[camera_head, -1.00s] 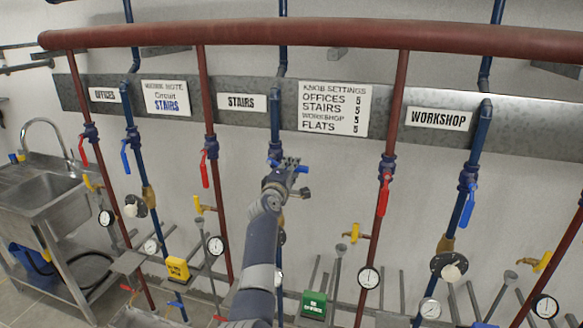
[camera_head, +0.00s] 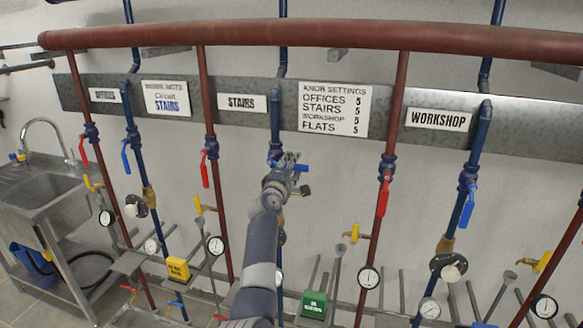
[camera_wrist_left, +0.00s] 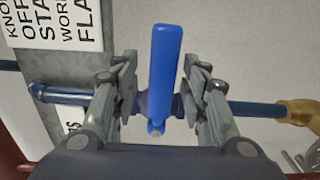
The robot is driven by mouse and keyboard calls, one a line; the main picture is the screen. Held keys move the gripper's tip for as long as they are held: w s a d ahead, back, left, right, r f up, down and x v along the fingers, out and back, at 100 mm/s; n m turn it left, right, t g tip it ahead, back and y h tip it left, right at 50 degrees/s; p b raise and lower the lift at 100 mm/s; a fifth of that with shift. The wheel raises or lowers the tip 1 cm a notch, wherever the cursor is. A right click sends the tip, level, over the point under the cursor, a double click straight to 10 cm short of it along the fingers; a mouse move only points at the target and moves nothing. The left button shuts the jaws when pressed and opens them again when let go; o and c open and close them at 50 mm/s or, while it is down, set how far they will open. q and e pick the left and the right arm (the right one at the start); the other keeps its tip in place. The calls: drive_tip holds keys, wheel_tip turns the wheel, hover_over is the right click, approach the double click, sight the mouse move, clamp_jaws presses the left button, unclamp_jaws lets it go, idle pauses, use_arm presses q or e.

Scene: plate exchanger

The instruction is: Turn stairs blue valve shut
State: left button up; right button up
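The stairs blue valve (camera_head: 275,153) sits on the blue pipe just right of the STAIRS sign (camera_head: 241,102). Its blue handle (camera_head: 300,168) sticks out to the right, across the pipe. In the left wrist view the handle (camera_wrist_left: 166,70) stands at a right angle to the pipe. My left gripper (camera_head: 287,175) is at the valve. In the wrist view the left gripper's fingers (camera_wrist_left: 163,92) are apart on both sides of the handle, with gaps visible beside it. The gripper hides part of the valve in the head view. My right gripper is not in view.
Red pipes with red-handled valves (camera_head: 205,168) (camera_head: 383,195) flank this pipe. The blue workshop valve handle (camera_head: 467,208) and another blue handle (camera_head: 125,157) hang down along their pipes. A thick red pipe (camera_head: 300,35) crosses above. Gauges and yellow taps are below.

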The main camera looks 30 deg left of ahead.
use_arm(q)
drive_tip(key=shift+s, duration=0.1)
drive_tip(key=v, duration=1.2)
idle(0.4)
